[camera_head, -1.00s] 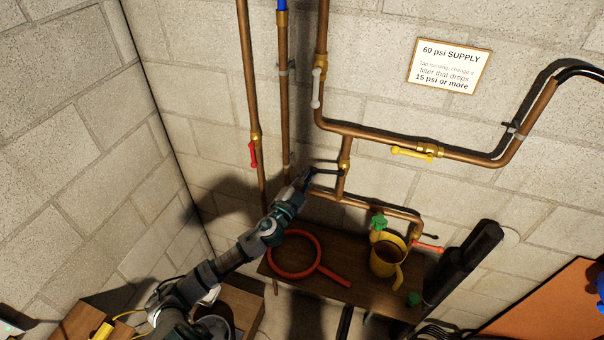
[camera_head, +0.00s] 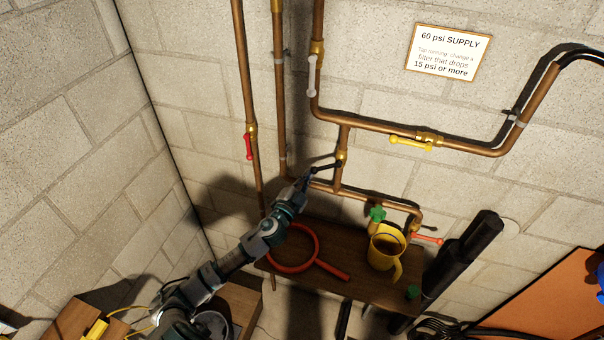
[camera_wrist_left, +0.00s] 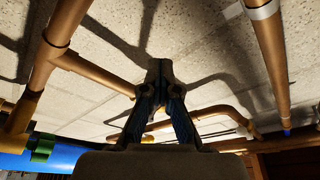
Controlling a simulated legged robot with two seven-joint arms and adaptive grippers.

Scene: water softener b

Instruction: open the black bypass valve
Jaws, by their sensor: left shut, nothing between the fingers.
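The black bypass valve handle (camera_head: 326,167) sits on the short vertical copper pipe, beside its brass valve body (camera_head: 341,157). It sticks out to the left, with its left end slightly lower. My left gripper (camera_head: 306,180) is at the handle's left end, close to or touching it; I cannot tell which. Its fingers are shut and empty. In the left wrist view the two dark fingers (camera_wrist_left: 160,74) meet at their tips in front of the wall; I cannot make out the handle clearly there. My right gripper is not in view.
Other valves have red (camera_head: 249,146), white (camera_head: 311,76) and yellow (camera_head: 410,142) handles. Below, a wooden shelf (camera_head: 345,287) holds a red ring-shaped wrench (camera_head: 290,265) and a yellow pitcher (camera_head: 384,249). Copper pipes run close around my left gripper.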

